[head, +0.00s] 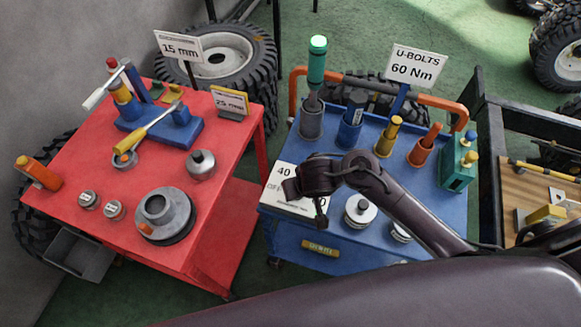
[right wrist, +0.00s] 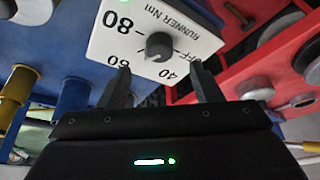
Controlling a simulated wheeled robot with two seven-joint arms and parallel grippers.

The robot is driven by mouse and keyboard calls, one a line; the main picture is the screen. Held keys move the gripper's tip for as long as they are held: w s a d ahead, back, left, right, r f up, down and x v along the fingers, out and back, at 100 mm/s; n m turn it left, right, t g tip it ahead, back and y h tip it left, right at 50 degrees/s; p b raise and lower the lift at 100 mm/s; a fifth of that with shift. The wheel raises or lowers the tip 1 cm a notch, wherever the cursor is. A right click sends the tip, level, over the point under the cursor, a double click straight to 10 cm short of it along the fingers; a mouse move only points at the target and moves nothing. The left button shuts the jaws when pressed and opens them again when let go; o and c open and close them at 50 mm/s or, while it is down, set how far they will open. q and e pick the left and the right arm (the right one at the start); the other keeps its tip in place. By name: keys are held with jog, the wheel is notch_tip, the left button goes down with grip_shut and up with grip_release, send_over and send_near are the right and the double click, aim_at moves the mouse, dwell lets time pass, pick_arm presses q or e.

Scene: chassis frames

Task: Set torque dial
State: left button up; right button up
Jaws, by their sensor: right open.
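The torque dial is a white panel (head: 277,192) on the front left of the blue cart, partly hidden by my right arm in the head view. In the right wrist view the panel (right wrist: 205,45) carries a dark round knob (right wrist: 159,46), with OFF, 40, 60 and 80 marks and "RUNNER Nm". Which mark the knob points at is not clear. My right gripper (head: 321,220) hangs over the panel. In the right wrist view its fingers (right wrist: 162,70) are apart and empty, with the knob just beyond and between the tips. My left gripper is not in view.
A sign (head: 413,67) on the blue cart (head: 290,245) reads "U-BOLTS 60 Nm". A green-lit tool (head: 317,60) and several coloured holders stand on the cart. The red cart (head: 85,165) with parts is to the left, a wooden-topped bench (head: 535,185) to the right.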

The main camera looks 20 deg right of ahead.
jog(key=shift+w+f, duration=0.25)
jog(key=shift+w, duration=0.25)
jog(key=x, duration=0.1)
jog(key=b+x, duration=0.1)
jog(key=x, duration=0.1)
jog(key=b+x, duration=0.1)
jog(key=shift+s+f, duration=0.3)
jog(key=shift+f, duration=0.05)
jog(key=shift+b+x, duration=0.35)
jog(key=shift+x, duration=0.55)
jog(key=shift+w, duration=0.15)
jog(key=c, duration=1)
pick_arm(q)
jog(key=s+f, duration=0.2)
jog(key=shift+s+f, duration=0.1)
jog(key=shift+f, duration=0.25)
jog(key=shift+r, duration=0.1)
